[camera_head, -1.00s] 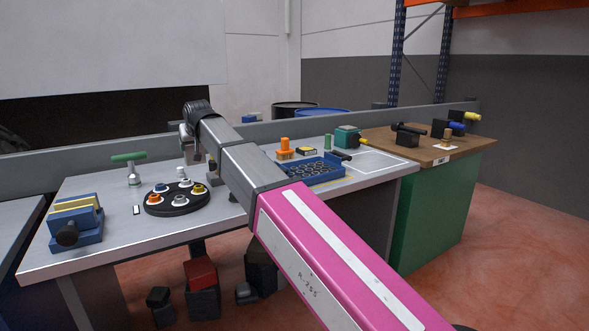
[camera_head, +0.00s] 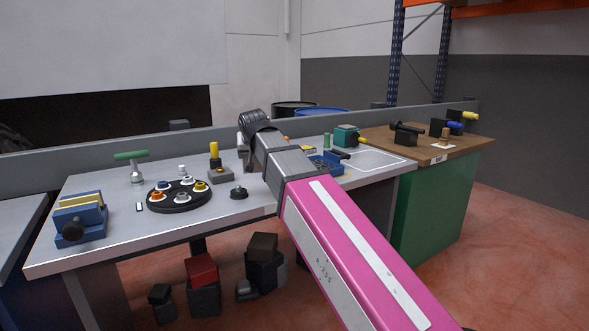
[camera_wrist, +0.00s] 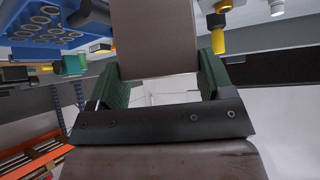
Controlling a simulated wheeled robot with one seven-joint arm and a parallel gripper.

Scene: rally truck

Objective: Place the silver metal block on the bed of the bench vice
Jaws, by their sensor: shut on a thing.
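My gripper (camera_wrist: 161,60) is shut on a plain block with a flat grey-brown face in the wrist view, which I take to be the silver metal block (camera_wrist: 155,30). The block sits between the two green finger pads and extends out past them. The bench vice (camera_head: 79,231) is blue with pale yellow jaws and a dark round knob. It stands at the left end of the grey workbench (camera_head: 115,240), well to the left of my gripper. Its bed is hardly visible between the jaws.
Between my arm and the vice stand a black round tray (camera_head: 180,207) with several coloured pieces, a green T-handled tool (camera_head: 131,168), a yellow-handled item (camera_head: 214,155) and a black knob (camera_head: 238,190). A blue holed tray (camera_head: 328,163) is partly behind my arm.

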